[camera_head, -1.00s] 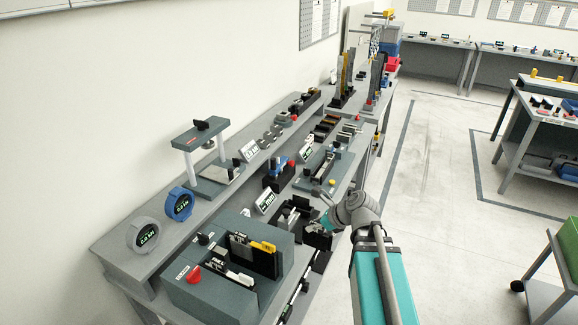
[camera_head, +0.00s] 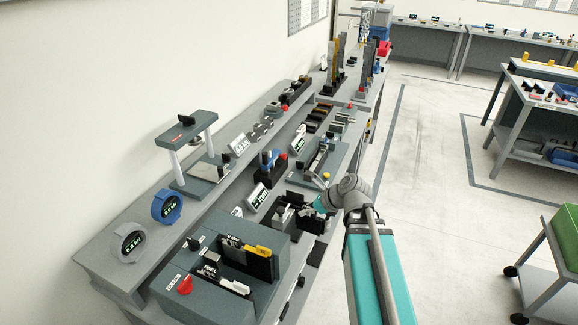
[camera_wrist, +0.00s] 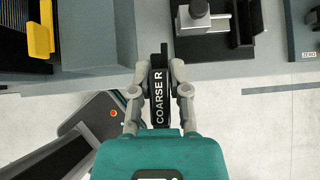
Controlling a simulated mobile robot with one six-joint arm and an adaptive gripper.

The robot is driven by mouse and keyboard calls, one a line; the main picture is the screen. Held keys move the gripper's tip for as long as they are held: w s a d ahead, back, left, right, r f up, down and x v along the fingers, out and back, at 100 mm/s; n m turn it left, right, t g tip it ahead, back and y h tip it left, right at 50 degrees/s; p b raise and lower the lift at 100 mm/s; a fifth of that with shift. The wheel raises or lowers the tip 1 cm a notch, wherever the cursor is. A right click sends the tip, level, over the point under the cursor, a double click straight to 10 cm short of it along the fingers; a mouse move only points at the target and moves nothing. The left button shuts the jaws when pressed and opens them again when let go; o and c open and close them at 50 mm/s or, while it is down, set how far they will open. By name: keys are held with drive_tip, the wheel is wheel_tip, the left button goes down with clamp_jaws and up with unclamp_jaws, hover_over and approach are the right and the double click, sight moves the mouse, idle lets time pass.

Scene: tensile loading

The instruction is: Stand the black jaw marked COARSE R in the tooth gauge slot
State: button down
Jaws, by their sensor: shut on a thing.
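The black jaw marked COARSE R (camera_wrist: 158,97) is upright in the wrist view, with its white lettering facing the camera. My gripper (camera_wrist: 159,72) is shut on it, one finger on each side. In the head view my gripper (camera_head: 316,206) is over the front of the bench, by a black open-topped holder (camera_head: 290,213); the jaw is too small to make out there. That the jaw is clear of the holder cannot be told from the head view. I cannot tell which fixture has the tooth gauge slot; no label for it is readable.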

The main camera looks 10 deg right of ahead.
drive_tip(key=w, duration=2.3)
drive_tip(key=shift+w+a+f+b, duration=0.15)
drive_tip(key=shift+w+f+b, duration=0.25)
drive_tip(key=shift+f+b, duration=0.05)
drive_tip(key=shift+n, duration=0.3)
drive_tip(key=shift+f+b, duration=1.85)
drive_tip(key=shift+f, duration=0.05)
wheel_tip(320, 180, down, 6)
drive_tip(key=b, duration=0.6)
drive_tip(key=shift+f, duration=0.25)
idle(1.9)
